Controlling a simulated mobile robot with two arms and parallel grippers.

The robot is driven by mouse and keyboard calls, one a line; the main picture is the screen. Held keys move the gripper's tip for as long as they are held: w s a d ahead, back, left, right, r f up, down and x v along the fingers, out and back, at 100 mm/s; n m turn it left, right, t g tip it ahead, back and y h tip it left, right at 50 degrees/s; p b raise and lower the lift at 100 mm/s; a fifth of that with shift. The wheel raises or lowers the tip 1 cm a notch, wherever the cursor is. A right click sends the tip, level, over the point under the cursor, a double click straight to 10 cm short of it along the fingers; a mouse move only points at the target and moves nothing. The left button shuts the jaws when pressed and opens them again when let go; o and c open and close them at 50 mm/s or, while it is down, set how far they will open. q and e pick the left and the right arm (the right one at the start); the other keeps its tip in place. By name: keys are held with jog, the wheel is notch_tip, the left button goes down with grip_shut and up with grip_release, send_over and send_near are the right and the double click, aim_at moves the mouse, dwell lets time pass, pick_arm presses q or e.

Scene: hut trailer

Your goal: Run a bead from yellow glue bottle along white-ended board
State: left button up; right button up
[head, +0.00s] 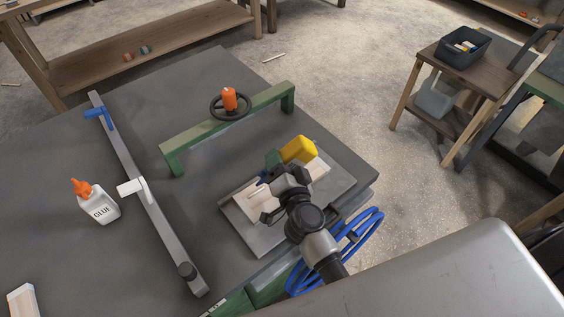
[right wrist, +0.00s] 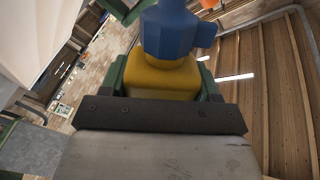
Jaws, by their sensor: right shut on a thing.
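My right gripper (head: 279,160) is shut on the yellow glue bottle (head: 300,150). The bottle lies tipped in the jaws, its yellow body to the upper right and its blue nozzle toward the lower left, over the board. In the right wrist view the yellow body (right wrist: 162,80) sits between the green fingers, with the blue cap beyond it. The pale wooden board (head: 254,206) lies on a grey plate (head: 258,238) under my gripper. My wrist hides part of the board, and I cannot tell whether the nozzle touches it. My left gripper is not in view.
A white glue bottle with an orange cap (head: 103,206) stands left of a long bar clamp (head: 150,205). A green rail (head: 210,135) stands behind the board, near an orange-topped ring (head: 229,103). A blue hose coil (head: 350,255) hangs at the table's right edge.

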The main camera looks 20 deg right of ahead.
jog(key=shift+w+d+p, duration=0.25)
jog(key=shift+w+d, duration=0.45)
jog(key=shift+d, duration=1.25)
jog(key=shift+w+d+p, duration=0.25)
jog(key=shift+w+d, duration=0.5)
jog(key=shift+d, duration=1.2)
jog(key=shift+w+d+p, duration=0.25)
jog(key=shift+w+d, duration=0.45)
jog(key=shift+d, duration=1.25)
jog(key=d+f+m+b, duration=0.1)
jog(key=m, duration=0.1)
jog(key=d+f+m+b, duration=0.1)
jog(key=d+m, duration=0.1)
jog(key=d+f+m+b, duration=0.1)
jog(key=d+m, duration=0.1)
jog(key=shift+w+f, duration=0.3)
jog(key=shift+w, duration=0.1)
notch_tip(320, 180, up, 2)
jog(key=shift+r+m+p, duration=0.1)
jog(key=shift+m+p, duration=1)
jog(key=shift+p, duration=0.05)
jog(key=shift+r+m+p, duration=0.5)
jog(key=shift+m+p, duration=0.15)
jog(key=shift+m, duration=0.15)
